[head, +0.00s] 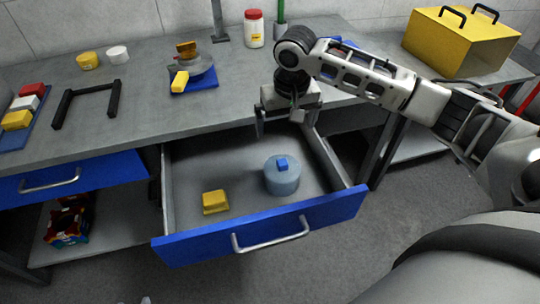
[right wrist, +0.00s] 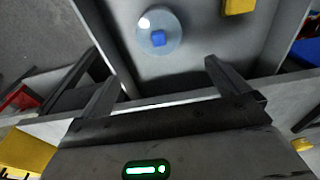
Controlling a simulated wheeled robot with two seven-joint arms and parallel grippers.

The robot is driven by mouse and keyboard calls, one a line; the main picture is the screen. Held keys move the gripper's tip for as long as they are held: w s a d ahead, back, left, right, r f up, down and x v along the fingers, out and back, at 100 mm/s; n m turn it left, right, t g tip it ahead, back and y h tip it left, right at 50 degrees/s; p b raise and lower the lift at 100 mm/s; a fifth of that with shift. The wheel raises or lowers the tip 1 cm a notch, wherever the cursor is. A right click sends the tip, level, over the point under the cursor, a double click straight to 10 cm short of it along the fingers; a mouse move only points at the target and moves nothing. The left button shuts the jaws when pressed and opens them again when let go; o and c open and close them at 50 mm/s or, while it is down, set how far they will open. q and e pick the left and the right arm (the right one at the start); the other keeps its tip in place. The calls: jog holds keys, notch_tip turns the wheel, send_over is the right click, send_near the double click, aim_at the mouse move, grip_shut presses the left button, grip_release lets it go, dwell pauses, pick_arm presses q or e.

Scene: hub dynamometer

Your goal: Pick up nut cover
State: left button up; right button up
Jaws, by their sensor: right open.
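A round, pale blue cover with a small blue knob on top, which looks like the nut cover (head: 282,178), stands in the open drawer (head: 190,243), right of its middle. The nut cover also shows in the right wrist view (right wrist: 146,24), beyond the fingertips. My right gripper (head: 287,124) is open and empty, pointing down over the rear of the drawer, behind and above the cover and apart from it. It also shows in the right wrist view (right wrist: 162,76) with its fingers spread wide. My left gripper is not in view.
A yellow block (head: 215,202) lies left of the cover in the drawer. The workbench (head: 135,125) edge is close to my right gripper. A yellow toolbox (head: 460,42), a white jar with red lid (head: 254,28) and a blue mat (head: 205,82) with a part are on the bench.

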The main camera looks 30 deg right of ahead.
send_over(283, 162)
notch_tip(283, 162, down, 10)
jog(key=shift+a+r+b, duration=0.1)
jog(key=shift+a+b, duration=0.05)
jog(key=shift+b, duration=0.2)
jog(key=shift+f, duration=2.95)
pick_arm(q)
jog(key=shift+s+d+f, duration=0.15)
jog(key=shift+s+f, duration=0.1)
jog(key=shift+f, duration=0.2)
pick_arm(e)
jog(key=c, duration=0.6)
